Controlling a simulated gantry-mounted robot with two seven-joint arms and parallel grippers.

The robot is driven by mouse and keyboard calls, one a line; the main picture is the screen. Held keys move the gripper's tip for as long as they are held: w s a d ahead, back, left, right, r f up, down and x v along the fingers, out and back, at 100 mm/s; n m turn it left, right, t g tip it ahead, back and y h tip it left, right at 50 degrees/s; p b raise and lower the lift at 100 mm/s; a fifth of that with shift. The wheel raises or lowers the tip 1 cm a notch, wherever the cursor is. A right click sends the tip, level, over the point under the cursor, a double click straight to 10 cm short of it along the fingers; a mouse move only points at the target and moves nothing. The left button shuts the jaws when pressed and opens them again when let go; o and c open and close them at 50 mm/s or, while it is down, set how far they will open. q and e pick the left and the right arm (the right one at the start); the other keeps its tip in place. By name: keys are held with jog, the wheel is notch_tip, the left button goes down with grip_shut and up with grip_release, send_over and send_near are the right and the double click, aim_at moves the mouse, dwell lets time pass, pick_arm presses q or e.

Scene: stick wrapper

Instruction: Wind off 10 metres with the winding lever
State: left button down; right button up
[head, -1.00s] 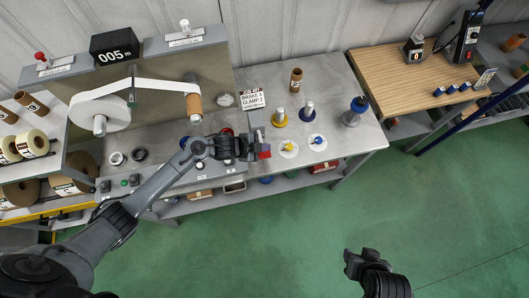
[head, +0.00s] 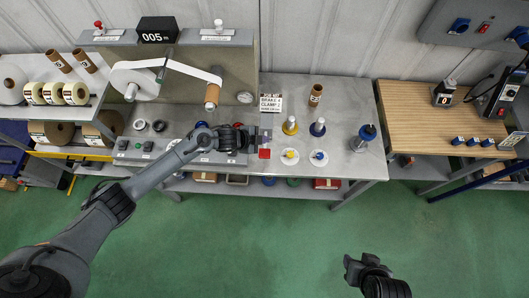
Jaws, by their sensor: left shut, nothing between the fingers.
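The wrapping machine stands at the back left, with a black counter (head: 157,30) reading 005 m. A white film roll (head: 135,82) feeds a strip across to a brown core (head: 212,96). My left gripper (head: 265,134) is shut and empty, low over the machine's front right end, near a small red block (head: 264,153); I cannot tell whether they touch. A blue knob (head: 200,124) shows just behind my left arm. I cannot make out for sure which part is the winding lever. My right gripper (head: 352,265) hangs over the floor; its fingers are not clear.
A brake and clamp sign (head: 270,103) stands behind my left gripper. A wooden table (head: 415,105) is further right. Green floor in front is free.

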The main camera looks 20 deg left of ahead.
pick_arm(q)
jog(key=shift+f, duration=0.1)
jog(key=b, duration=0.7)
send_over(263, 154)
notch_tip(263, 154, down, 7)
jog(key=shift+f, duration=0.1)
jog(key=shift+f+b, duration=0.35)
jog(key=shift+f, duration=0.35)
jog(key=shift+f, duration=0.2)
dwell(1.2)
jog(key=shift+f+b, duration=0.25)
jog(key=shift+b, duration=0.05)
